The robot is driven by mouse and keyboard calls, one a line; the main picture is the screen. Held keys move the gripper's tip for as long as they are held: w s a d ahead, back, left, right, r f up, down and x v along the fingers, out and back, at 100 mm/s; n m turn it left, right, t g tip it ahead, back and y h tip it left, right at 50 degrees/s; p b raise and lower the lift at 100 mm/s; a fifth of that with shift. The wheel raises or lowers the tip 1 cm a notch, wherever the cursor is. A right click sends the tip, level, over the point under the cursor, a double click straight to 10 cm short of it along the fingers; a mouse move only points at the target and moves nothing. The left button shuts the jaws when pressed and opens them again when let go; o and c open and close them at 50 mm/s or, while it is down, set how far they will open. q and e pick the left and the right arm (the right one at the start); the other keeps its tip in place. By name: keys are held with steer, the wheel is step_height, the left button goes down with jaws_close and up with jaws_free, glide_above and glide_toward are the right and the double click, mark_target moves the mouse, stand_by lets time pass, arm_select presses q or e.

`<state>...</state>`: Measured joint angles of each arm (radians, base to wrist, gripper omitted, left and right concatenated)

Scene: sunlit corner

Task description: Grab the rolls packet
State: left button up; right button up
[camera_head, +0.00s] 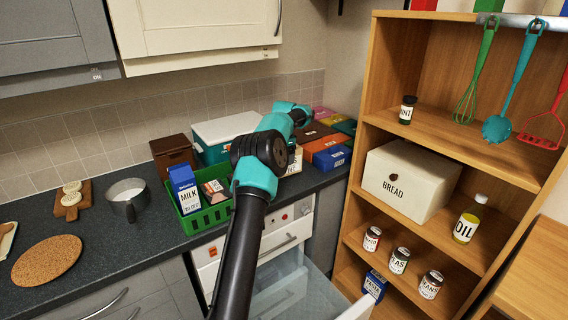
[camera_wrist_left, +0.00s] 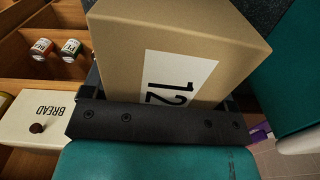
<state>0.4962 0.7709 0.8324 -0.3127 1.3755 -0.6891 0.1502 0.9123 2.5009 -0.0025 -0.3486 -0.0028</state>
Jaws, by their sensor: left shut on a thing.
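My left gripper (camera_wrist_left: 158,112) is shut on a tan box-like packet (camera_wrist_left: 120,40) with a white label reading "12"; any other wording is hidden. I take it to be the rolls packet, though its name cannot be read. In the head view a beige labelled piece of it (camera_head: 294,161) shows beside my teal arm, above the dark counter. My arm hides most of it and the left gripper there. I cannot tell whether it touches the counter. My right gripper is in neither view.
A green basket (camera_head: 205,217) with a milk carton (camera_head: 184,188) stands left of my arm. A teal-sided box (camera_head: 222,133) and several coloured packets (camera_head: 324,145) stand behind. A shelf with a bread box (camera_head: 405,180) rises at right. An open drawer (camera_head: 290,295) lies below.

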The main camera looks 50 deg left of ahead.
arm_select(q)
step_height(320, 180, up, 6)
steer(key=shift+r, duration=0.1)
stand_by(0.8)
